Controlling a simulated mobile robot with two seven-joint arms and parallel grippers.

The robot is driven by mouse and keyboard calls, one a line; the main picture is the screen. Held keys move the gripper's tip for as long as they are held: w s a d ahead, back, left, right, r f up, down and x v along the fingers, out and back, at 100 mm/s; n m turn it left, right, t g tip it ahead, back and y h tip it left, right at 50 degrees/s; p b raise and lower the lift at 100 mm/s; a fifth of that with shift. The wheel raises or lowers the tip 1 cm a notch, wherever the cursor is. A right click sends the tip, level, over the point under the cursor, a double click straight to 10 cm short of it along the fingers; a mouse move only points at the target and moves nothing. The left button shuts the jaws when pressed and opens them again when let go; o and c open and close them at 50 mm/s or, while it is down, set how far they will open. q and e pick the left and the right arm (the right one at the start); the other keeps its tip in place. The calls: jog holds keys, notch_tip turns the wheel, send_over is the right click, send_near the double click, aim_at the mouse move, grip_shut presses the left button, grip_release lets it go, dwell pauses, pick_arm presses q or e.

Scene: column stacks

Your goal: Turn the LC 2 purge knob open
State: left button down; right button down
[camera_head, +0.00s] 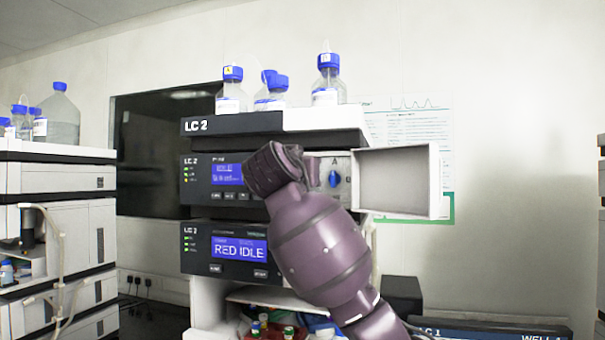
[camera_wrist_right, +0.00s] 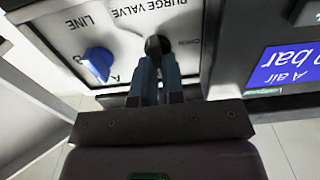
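The LC 2 purge knob (camera_wrist_right: 154,44) is black and sits under the upside-down "PURGE VALVE" label in the right wrist view. My right gripper (camera_wrist_right: 160,62) has its two narrow fingers close together at this knob, apparently closed on it. The fingertips cover much of the knob, so its angle is hard to tell. In the head view my purple right arm reaches up to the LC 2 pump module (camera_head: 228,172) and hides the knob and the fingers. My left gripper is not in view.
A blue line knob (camera_wrist_right: 97,64) sits close beside the purge knob. An open pale door (camera_head: 435,182) stands out at the panel's right. Bottles with blue caps (camera_head: 327,92) stand on top of the stack. Another instrument stack (camera_head: 60,180) is at the left.

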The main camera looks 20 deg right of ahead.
dwell(0.4)
jog(key=shift+w+a+f+n+b, duration=0.15)
jog(key=shift+a+f+n, duration=0.1)
jog(key=shift+n, duration=2.8)
jog(key=shift+w+a+f+n+b, duration=0.1)
jog(key=shift+f+n+b, duration=0.1)
jog(key=shift+n, duration=2.8)
jog(key=shift+w+a+f+n+b, duration=0.15)
jog(key=shift+a+f+n, duration=0.1)
jog(key=shift+n, duration=2.8)
jog(key=c, duration=1.2)
grip_release()
